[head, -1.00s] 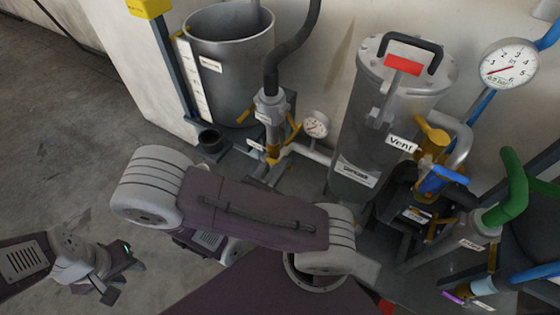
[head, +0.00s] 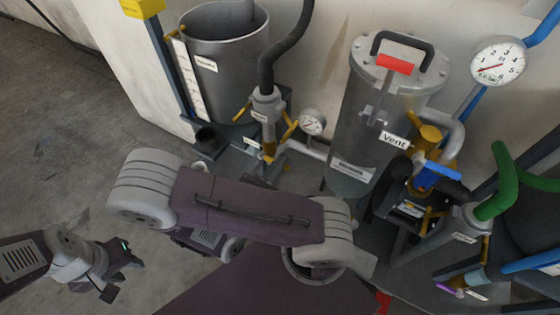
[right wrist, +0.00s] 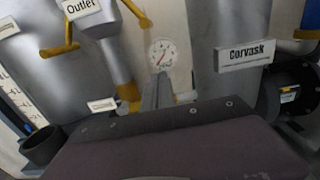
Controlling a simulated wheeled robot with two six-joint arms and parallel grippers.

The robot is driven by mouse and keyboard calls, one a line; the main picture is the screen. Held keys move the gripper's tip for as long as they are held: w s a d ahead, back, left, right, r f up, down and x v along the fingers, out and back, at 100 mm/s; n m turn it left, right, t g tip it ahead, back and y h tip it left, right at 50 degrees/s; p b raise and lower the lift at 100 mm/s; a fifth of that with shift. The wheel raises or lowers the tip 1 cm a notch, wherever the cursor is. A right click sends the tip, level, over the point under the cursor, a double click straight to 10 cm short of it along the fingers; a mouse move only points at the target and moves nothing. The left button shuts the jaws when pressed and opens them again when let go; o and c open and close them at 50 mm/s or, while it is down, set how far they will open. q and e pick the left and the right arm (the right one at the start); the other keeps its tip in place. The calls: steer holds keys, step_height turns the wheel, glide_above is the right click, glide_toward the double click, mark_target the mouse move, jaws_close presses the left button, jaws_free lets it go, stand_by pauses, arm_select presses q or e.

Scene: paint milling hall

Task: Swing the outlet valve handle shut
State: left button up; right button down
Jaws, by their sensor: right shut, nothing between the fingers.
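The outlet valve has a grey body (head: 267,106) at the lower end of the black hose in the head view. Its "Outlet" label (right wrist: 82,8) shows in the right wrist view. Yellow handles stick out on both sides of it, one on the left (right wrist: 60,50) and one on the right (right wrist: 138,14). My right gripper (right wrist: 157,82) shows as narrow grey fingers, shut and empty, below the round gauge and right of the valve. In the head view my right arm hides it. My left gripper (head: 122,278) is open and empty over the floor at lower left.
A grey open tank (head: 225,85) stands behind the valve. A small gauge (head: 312,122) sits beside it. A lidded "Corvask" vessel (head: 360,145) stands to the right, with a vent valve and blue and green pipes beyond. Floor (head: 60,130) is free at left.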

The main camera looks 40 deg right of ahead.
steer(key=p+v, duration=0.3)
steer(key=v, duration=0.6)
steer(key=shift+s, duration=0.1)
steer(key=f+b+x, duration=0.1)
steer(key=b+x, duration=0.3)
steer(key=x, duration=0.5)
steer(key=shift+b, duration=0.3)
steer(key=shift+f, duration=0.1)
